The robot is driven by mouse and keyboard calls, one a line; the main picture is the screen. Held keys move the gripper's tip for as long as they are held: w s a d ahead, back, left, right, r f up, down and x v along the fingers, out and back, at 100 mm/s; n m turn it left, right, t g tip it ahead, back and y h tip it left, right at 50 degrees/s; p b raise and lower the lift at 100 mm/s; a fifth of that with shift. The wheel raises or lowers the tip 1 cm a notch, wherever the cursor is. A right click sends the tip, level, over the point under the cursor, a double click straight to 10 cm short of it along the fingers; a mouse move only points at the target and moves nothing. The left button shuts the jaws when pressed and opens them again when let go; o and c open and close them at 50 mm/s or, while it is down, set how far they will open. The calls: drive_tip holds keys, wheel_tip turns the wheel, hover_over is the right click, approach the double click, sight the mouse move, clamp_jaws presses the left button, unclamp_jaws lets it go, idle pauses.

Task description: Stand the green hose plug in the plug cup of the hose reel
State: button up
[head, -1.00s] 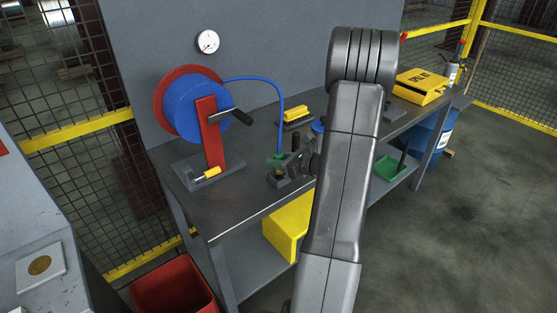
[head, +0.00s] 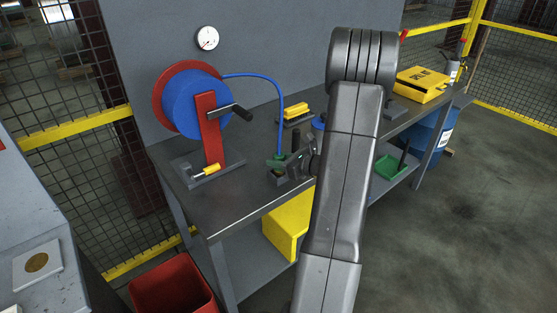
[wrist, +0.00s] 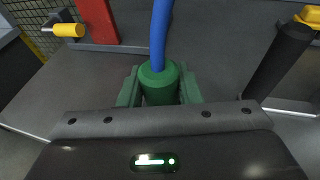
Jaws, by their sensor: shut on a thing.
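The green hose plug (head: 276,162) hangs upright at the end of the blue hose (head: 281,112), over a small dark block (head: 281,181) on the bench, which looks like the plug cup. The plug's lower end shows brassy at the block's top; I cannot tell how deep it sits. The hose reel (head: 190,100) has a blue drum and a red post. My gripper (head: 284,163) is shut on the plug from the right. In the wrist view, the plug (wrist: 158,84) stands between the fingers with the hose rising from it. The cup is hidden there.
A dark upright post (wrist: 280,60) stands to the right of the plug. A yellow brush (head: 295,112) lies behind, and a yellow case (head: 421,84) sits at the bench's far right. A red bin (head: 172,288) stands in front. The bench between reel and plug is clear.

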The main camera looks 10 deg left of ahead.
drive_tip(key=shift+f+b, duration=1.05)
drive_tip(key=shift+f, duration=0.25)
drive_tip(key=o, duration=1.2)
drive_tip(key=shift+r, duration=0.1)
drive_tip(key=b+v, duration=0.1)
drive_tip(key=v, duration=1.2)
drive_tip(key=shift+s+d+r, duration=0.1)
drive_tip(key=shift+s+d, duration=0.05)
drive_tip(key=shift+d, duration=0.2)
drive_tip(key=shift+a, duration=0.1)
drive_tip(key=p+x, duration=0.1)
drive_tip(key=x, duration=1.2)
drive_tip(key=shift+a, duration=0.15)
drive_tip(key=shift+w+a, duration=0.2)
drive_tip(key=shift+d+r+p, duration=0.1)
drive_tip(key=shift+r+p, duration=0.05)
drive_tip(key=shift+p, duration=0.15)
